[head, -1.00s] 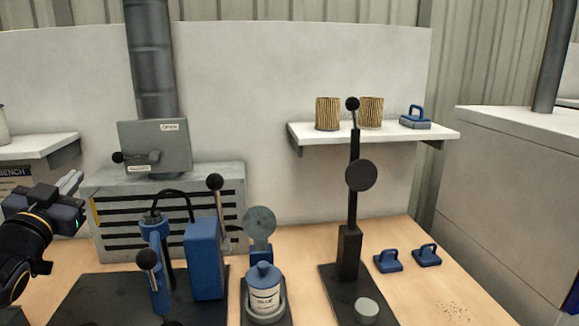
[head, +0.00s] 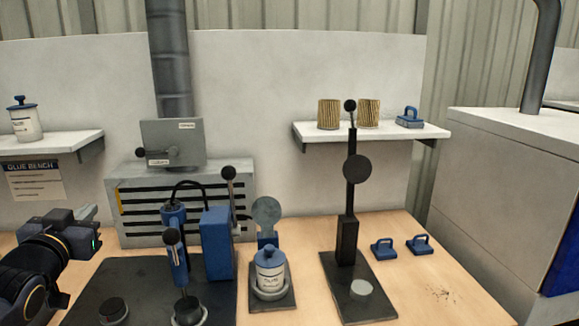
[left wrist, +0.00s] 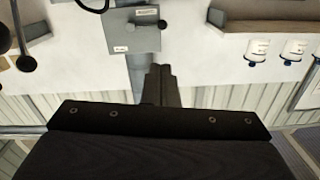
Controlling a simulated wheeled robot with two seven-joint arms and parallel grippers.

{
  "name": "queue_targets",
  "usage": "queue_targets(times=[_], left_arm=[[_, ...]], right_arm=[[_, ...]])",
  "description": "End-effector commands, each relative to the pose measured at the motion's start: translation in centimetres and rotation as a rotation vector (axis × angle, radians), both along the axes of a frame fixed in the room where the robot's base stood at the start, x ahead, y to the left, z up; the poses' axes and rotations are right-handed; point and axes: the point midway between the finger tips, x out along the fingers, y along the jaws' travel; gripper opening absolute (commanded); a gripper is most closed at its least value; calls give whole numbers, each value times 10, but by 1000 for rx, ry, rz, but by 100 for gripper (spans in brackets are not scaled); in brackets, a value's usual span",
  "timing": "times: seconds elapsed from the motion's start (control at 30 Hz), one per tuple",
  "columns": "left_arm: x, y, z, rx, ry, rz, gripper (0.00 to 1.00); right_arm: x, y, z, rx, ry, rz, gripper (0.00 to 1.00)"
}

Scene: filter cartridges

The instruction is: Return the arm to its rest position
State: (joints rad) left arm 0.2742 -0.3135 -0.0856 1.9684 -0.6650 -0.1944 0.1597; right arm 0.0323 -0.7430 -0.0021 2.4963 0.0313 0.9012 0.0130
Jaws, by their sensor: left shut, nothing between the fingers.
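My left gripper (head: 88,212) is at the left of the head view, above the left part of the wooden bench (head: 310,232). Its fingers are together with nothing between them, pointing up and to the right. It is apart from the bench fixtures. In the left wrist view the shut fingers (left wrist: 160,86) show at the middle, in front of the pale wall. My right gripper is in neither view.
Right of my left gripper stand a grey louvred box (head: 180,208), blue lever fixtures (head: 217,245), a glue pot (head: 270,270) and a black press (head: 347,240). Two blue-handled blocks lie at right. Shelves (head: 375,134) hold pleated cartridges and a white pot (head: 27,122).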

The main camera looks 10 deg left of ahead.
Motion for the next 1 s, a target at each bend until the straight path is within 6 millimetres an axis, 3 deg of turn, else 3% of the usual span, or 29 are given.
queue_targets(times=[0.27,0.37,0.5,0.63,0.8,1.0], left_arm=[[-50,-57,-60,-259,303,-19,0],[-82,-94,-92,-368,464,-61,0],[-140,-155,-136,-509,721,-160,0],[-185,-196,-161,-588,896,-245,0],[-214,-220,-174,-630,1003,-301,0],[-216,-222,-177,-633,1017,-307,0]], right_arm=[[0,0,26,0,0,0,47],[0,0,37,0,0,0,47],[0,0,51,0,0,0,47],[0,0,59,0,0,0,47],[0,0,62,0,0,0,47],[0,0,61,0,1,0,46]])
